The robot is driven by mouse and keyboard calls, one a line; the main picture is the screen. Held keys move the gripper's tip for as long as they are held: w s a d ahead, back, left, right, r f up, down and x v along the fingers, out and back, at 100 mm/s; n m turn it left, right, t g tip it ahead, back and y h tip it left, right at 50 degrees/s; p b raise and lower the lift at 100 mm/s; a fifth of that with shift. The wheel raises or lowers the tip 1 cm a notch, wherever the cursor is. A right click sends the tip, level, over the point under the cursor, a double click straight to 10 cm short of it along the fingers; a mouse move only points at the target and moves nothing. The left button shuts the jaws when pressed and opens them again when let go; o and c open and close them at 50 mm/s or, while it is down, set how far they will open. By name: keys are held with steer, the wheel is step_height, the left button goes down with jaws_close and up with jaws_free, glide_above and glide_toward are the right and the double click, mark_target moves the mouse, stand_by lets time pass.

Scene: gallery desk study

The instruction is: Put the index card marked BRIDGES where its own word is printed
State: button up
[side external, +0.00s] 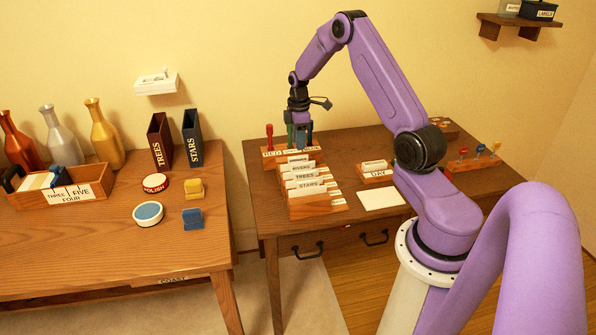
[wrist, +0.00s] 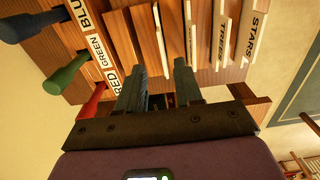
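No word BRIDGES is legible on any card or divider in either view. The wooden card rack (side external: 309,212) on the right desk holds several upright white-topped dividers, with RIVERS (side external: 301,167), TREES (side external: 304,175) and STARS (side external: 307,187) readable. In the wrist view, TREES (wrist: 222,40) and STARS (wrist: 256,38) show at upper right. My gripper (side external: 301,142) points down at the back of the rack, near the stamp stand. In the wrist view its two fingers (wrist: 160,75) are apart, with the pale edge of a divider or card beyond the gap; nothing is clearly held.
The stamp stand (side external: 291,154), with red (wrist: 92,101), green (wrist: 65,75) and blue (wrist: 32,26) handles, is close beside my gripper. A blank white card or pad (side external: 381,199) and a small DAY holder (side external: 376,176) lie right of the rack. The left desk is separate.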

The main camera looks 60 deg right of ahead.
mark_target(300, 161)
steer(key=shift+s+f, duration=0.2)
steer(key=shift+f, duration=4.2)
jaws_close()
